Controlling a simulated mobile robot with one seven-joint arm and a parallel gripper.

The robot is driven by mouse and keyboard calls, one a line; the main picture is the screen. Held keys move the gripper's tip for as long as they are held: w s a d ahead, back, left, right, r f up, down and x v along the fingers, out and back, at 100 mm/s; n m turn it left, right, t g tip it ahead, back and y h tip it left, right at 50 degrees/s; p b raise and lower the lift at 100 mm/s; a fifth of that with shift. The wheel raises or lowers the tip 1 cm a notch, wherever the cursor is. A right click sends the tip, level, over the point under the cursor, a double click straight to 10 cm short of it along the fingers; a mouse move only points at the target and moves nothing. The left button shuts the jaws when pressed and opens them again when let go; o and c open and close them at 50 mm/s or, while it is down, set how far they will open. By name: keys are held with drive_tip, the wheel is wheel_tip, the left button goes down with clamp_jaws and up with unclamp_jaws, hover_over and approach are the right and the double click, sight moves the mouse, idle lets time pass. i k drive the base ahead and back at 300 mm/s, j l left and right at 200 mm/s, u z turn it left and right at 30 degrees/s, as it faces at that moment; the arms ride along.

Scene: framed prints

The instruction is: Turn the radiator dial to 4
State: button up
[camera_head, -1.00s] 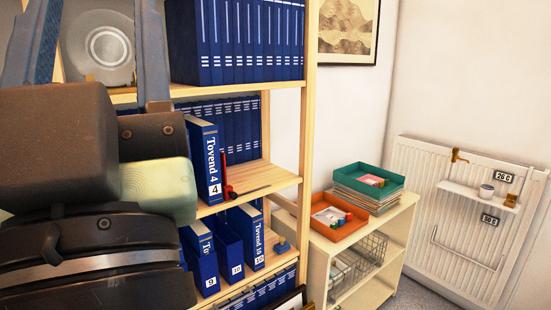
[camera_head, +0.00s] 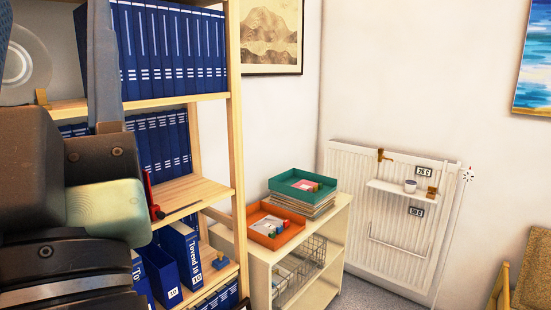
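The white radiator (camera_head: 350,215) hangs on the wall at the right of centre. A white round knob-like thing (camera_head: 467,174) with small red marks sits at the top of a thin pipe beside the radiator's right end; it may be the dial, but its numbers are too small to read. My gripper's fingers (camera_head: 100,60) rise at the left edge, large and close to the camera, far from the radiator.
A wooden shelf (camera_head: 236,150) with blue binders stands close at the left. A low white cabinet (camera_head: 262,275) with a teal tray (camera_head: 300,187) and an orange tray (camera_head: 270,224) stands before the radiator's left. A chair (camera_head: 507,285) is at the right edge. A small shelf (camera_head: 400,190) hangs on the radiator.

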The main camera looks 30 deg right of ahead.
sight(467, 176)
drive_tip(key=z, duration=1.6)
drive_tip(key=i+j+z, duration=0.3)
drive_tip(key=i, duration=0.35)
drive_tip(key=i+j+z, duration=0.3)
drive_tip(key=i+j, duration=0.25)
drive_tip(key=i, duration=0.1)
